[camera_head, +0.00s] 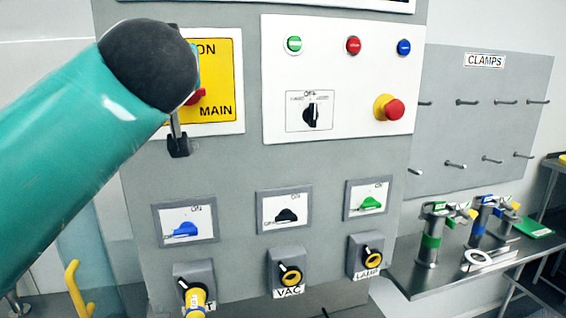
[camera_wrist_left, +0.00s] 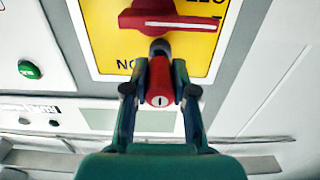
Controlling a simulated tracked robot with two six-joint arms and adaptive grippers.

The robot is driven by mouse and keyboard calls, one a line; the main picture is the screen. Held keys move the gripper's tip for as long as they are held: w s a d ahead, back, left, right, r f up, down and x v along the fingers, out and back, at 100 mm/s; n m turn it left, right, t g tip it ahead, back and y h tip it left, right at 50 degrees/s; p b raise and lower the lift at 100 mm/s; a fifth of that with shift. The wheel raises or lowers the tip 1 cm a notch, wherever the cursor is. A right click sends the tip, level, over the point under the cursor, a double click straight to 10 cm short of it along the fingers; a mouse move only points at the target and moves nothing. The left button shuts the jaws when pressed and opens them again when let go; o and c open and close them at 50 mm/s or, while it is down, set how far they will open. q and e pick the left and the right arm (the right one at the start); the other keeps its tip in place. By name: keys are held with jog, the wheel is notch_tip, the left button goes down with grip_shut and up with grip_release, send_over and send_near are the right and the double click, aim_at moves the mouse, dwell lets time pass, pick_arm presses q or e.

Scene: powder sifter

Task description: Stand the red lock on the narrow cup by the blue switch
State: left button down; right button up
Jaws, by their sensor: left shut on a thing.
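The red lock (camera_wrist_left: 160,82), a small red body with a keyhole face, sits between the fingertips of my left gripper (camera_wrist_left: 159,93). In the head view my left gripper (camera_head: 178,143) is mostly behind my teal arm, and the lock is hidden. The blue switch (camera_head: 184,229) is at the panel's lower left. Below it is a yellow-and-black fitting (camera_head: 195,298), cut by the frame edge. I cannot make out which part is the narrow cup. My right gripper is not in view.
A black switch (camera_head: 287,215) and a green switch (camera_head: 370,202) sit right of the blue one, above the VAC (camera_head: 290,275) and LAMP (camera_head: 373,257) fittings. A red emergency button (camera_head: 394,109) sticks out at upper right. A metal table (camera_head: 425,282) with clamps stands right.

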pick_arm(q)
jog(key=shift+s, duration=0.15)
jog(key=shift+p+x, duration=0.75)
jog(key=shift+x, duration=0.35)
jog(key=shift+r, duration=0.15)
jog(key=shift+s+f, duration=0.15)
jog(key=shift+f, duration=0.1)
jog(key=b+v, duration=0.3)
jog(key=v, duration=0.5)
jog(key=shift+d, duration=0.2)
